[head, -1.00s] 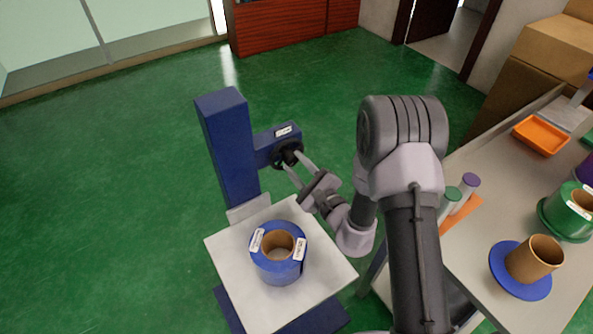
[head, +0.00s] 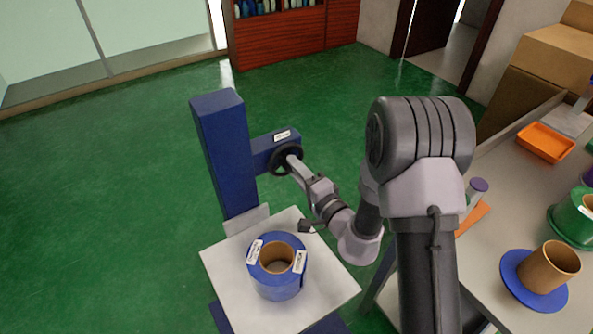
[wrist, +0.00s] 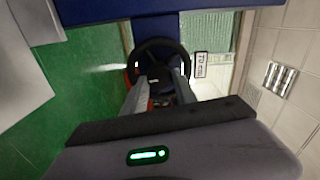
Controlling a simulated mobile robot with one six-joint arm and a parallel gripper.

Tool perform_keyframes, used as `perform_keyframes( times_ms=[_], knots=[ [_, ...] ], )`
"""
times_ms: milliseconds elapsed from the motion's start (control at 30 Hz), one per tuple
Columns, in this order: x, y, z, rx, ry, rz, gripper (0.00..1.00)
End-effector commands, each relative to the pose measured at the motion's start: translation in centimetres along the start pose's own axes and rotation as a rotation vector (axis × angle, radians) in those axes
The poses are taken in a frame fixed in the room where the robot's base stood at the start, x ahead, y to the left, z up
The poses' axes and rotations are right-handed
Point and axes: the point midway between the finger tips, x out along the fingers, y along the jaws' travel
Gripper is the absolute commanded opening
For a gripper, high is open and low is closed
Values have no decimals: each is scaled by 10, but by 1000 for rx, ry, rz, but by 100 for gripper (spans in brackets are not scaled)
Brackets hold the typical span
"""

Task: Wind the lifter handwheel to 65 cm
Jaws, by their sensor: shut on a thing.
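The lifter (head: 222,150) is a blue column with a side arm, and its black handwheel (head: 272,163) is on that arm. My gripper (head: 292,160) is at the handwheel, with its fingers shut on it. The wrist view shows the handwheel (wrist: 158,43) straight ahead, with both fingers reaching its middle; the exact contact is partly hidden. The lifter's pale platform (head: 225,268) carries a blue roll (head: 277,285) with a brown core.
A table (head: 480,275) on the right holds an orange tray (head: 545,142), a green roll (head: 572,222) and a brown core on a blue disc (head: 518,290). Cardboard boxes (head: 535,85) stand behind it. Green floor left of the lifter is clear.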

Motion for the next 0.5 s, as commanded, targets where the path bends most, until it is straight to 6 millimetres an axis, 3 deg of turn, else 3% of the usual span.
perform_keyframes(
  times_ms=[500],
  knots=[
    [0, 0, 1, -275, -2, 2, 0]
  ],
)
